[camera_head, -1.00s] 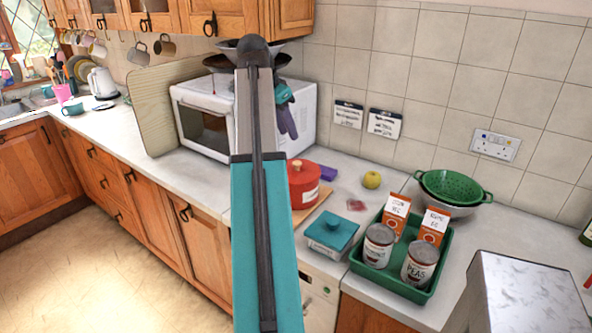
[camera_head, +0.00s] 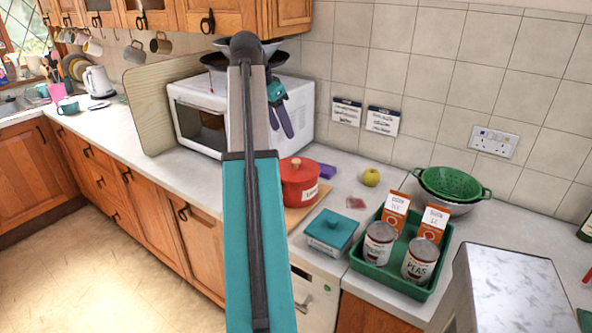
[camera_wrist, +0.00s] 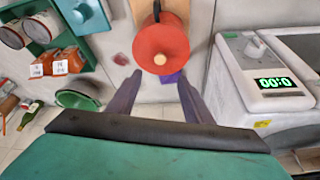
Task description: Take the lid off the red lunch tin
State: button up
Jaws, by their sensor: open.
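The red lunch tin (camera_head: 299,190) stands on a wooden board on the counter, right of the microwave, with its red lid (camera_head: 298,167) on. My gripper (camera_head: 282,121) is in front of the microwave's right side, above and to the left of the tin. In the wrist view its two purple fingers (camera_wrist: 157,80) are spread apart, with the lid just beyond their tips. Nothing is between them.
A teal box (camera_head: 331,232) stands just right of the tin. A green tray (camera_head: 365,268) with cans and orange cartons is further right. The microwave (camera_head: 199,121) is close on the left.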

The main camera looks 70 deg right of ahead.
jog(key=p, duration=0.2)
send_over(296, 160)
jog(key=w+a, duration=0.1)
jog(key=a, duration=0.1)
jog(key=shift+w+a+f, duration=0.1)
jog(key=shift+f, duration=1.9)
jog(key=shift+w+a+f, duration=0.1)
jog(key=shift+f, duration=1.9)
jog(key=shift+s+f, duration=0.1)
jog(key=shift+p+x, duration=0.85)
jog(key=shift+x, duration=1.65)
jog(key=shift+c, duration=0.3)
jog(key=c, duration=1.1)
